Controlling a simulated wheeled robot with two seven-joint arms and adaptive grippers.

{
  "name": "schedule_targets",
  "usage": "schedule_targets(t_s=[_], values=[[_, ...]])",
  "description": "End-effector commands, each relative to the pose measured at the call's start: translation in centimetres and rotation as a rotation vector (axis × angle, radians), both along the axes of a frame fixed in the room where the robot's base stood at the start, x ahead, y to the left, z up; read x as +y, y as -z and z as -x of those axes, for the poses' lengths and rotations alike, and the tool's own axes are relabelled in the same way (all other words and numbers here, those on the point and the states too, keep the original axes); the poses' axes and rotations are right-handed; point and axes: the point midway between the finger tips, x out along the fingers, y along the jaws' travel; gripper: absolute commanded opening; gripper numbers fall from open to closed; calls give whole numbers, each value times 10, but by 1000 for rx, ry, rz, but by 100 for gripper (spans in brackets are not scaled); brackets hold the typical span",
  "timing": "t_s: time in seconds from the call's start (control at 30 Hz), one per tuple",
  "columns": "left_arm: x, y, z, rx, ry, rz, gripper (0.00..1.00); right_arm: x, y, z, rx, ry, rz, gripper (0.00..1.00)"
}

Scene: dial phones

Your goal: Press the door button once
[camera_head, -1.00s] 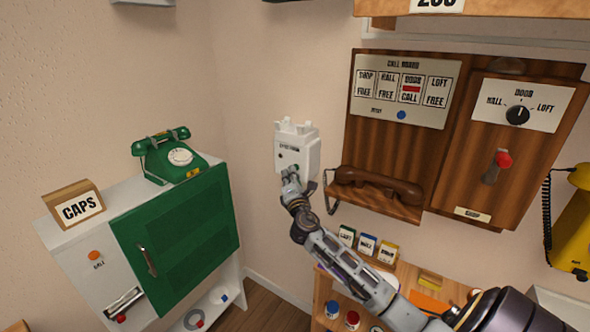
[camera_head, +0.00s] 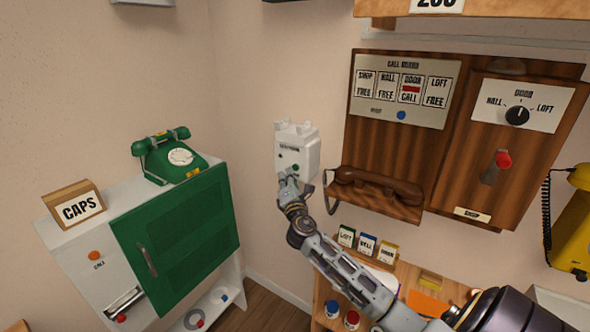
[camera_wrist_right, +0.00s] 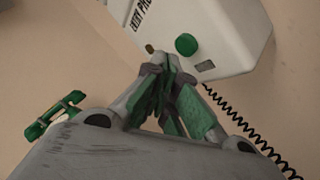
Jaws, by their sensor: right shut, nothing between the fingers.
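A white entry phone box (camera_head: 296,146) is fixed to the wall left of the wooden call board. A round green button (camera_head: 295,167) sits low on its front and also shows in the right wrist view (camera_wrist_right: 186,44). My right gripper (camera_head: 288,177) is just below and in front of the box. Its fingers are closed together and empty, and in the right wrist view the fingertips (camera_wrist_right: 160,62) show beside the green button, apart from it in the picture. The call board (camera_head: 406,90) shows a red mark on its DOOR panel, with CALL below. My left gripper is not in view.
A brown handset (camera_head: 378,187) lies on the wooden ledge right of the box. A green dial phone (camera_head: 172,157) stands on the white cabinet at left. Bare wall lies left of the box.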

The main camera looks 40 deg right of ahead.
Motion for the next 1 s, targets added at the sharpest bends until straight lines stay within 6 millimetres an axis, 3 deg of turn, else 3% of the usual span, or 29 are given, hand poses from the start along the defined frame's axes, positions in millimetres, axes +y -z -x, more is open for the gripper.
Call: schedule_targets(t_s=[0.7, 1.0], values=[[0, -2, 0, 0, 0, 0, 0, 39, 0, 16, 1, -1, -1, 0], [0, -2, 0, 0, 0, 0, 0, 44, 0, 18, 0, 1, 0, 0]])
